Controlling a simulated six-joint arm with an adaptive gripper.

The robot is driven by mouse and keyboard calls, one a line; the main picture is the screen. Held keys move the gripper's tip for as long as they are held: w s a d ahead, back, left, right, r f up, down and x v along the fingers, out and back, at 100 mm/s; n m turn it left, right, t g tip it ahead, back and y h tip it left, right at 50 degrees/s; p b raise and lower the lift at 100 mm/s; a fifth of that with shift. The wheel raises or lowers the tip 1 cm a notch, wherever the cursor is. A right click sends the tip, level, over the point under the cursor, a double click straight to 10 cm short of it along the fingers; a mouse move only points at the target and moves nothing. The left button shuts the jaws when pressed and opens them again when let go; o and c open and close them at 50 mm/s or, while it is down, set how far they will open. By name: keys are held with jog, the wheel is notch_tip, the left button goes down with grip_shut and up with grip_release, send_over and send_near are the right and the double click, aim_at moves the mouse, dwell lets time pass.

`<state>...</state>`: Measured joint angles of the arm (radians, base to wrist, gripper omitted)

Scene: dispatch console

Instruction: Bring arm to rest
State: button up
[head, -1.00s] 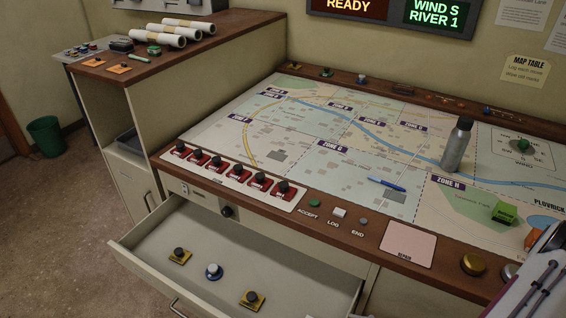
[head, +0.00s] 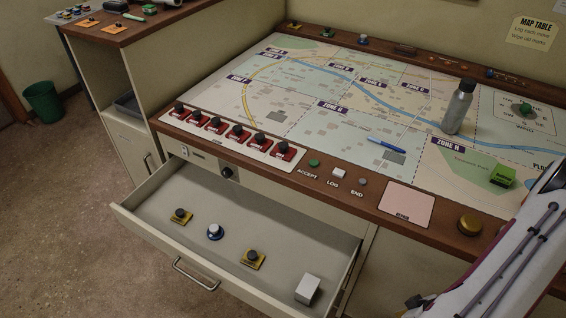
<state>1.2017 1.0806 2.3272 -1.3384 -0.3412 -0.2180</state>
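My arm shows at the lower right of the head view, a white and purple link beside the console. My gripper is outside the picture. The map table (head: 335,133) lies in front of me with a zone map on its top. The drawer (head: 190,257) below it is open.
A grey bottle (head: 457,107) stands upright on the map, near a blue pen (head: 386,144) and a green piece (head: 502,177). Several red-based knobs (head: 237,131) line the front edge. A green bin (head: 43,102) stands on the floor at left.

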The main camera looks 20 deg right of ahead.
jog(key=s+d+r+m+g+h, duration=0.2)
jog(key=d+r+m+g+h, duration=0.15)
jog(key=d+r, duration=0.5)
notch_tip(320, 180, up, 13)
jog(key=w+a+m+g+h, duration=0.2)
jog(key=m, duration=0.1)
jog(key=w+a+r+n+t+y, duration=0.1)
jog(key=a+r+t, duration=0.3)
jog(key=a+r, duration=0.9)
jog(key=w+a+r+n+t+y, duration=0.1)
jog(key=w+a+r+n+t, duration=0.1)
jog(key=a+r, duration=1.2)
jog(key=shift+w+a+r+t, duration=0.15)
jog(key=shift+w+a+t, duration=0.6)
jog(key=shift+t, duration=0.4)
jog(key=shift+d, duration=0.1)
